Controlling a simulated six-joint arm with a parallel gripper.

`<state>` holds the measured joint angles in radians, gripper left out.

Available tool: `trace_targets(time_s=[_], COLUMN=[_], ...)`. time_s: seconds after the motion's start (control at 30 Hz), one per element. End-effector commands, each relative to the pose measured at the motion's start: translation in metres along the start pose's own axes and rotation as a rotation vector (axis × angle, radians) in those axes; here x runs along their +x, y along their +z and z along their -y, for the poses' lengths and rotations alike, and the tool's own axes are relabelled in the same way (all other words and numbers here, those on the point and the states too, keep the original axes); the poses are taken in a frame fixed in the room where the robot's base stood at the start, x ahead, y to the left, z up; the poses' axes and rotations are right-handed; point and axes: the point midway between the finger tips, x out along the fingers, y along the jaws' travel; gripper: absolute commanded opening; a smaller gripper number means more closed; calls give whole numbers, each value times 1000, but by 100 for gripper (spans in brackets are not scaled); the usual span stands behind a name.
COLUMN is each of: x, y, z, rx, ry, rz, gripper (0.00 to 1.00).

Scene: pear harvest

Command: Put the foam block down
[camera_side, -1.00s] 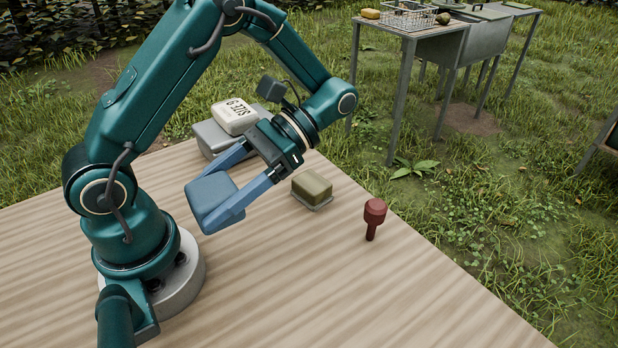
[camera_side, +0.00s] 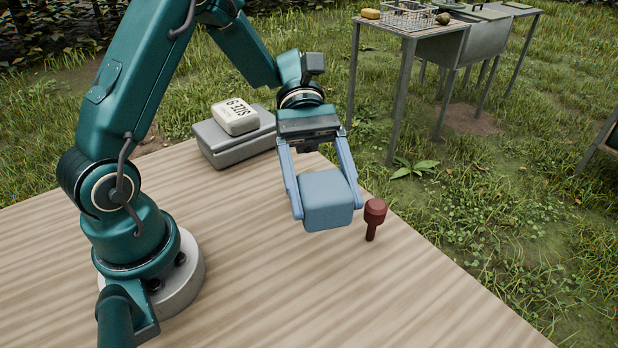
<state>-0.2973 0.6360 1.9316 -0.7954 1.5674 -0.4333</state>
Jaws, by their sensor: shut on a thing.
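The foam block (camera_side: 327,202) is a blue-grey, rounded cube. My gripper (camera_side: 326,197) is shut on it, with one blue finger on each side. The block is on the right part of the wooden table, just left of the red peg-like tool. Whether its underside touches the table or hangs above it, I cannot tell. The block and gripper hide the spot where a small olive-brown block on a grey base stood.
The wooden table (camera_side: 230,270) is clear at the front. A dark red tool (camera_side: 374,218) stands close right of the block. A grey case (camera_side: 232,146) with a cream labelled block (camera_side: 235,116) on top is at the back. A metal side table (camera_side: 400,27) stands beyond, on grass.

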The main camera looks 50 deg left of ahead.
Motion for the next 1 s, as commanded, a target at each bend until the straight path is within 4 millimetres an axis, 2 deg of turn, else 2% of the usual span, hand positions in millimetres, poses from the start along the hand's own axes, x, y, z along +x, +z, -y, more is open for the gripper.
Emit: trace_targets(time_s=[0.17, 0.5, 0.6, 0.7, 0.87, 1.0], x=[18, 102, 120, 132, 139, 145], y=[-7, -19, -22, -24, -28, -43], z=[0, 1, 0, -1, -2, -2], rx=[0, -1, -1, 1, 0, -3], ry=[-6, -14, -12, -8, -4, -5], rz=[4, 2, 1, 0, 0, 0], gripper=[23, 23, 23, 23, 23, 23])
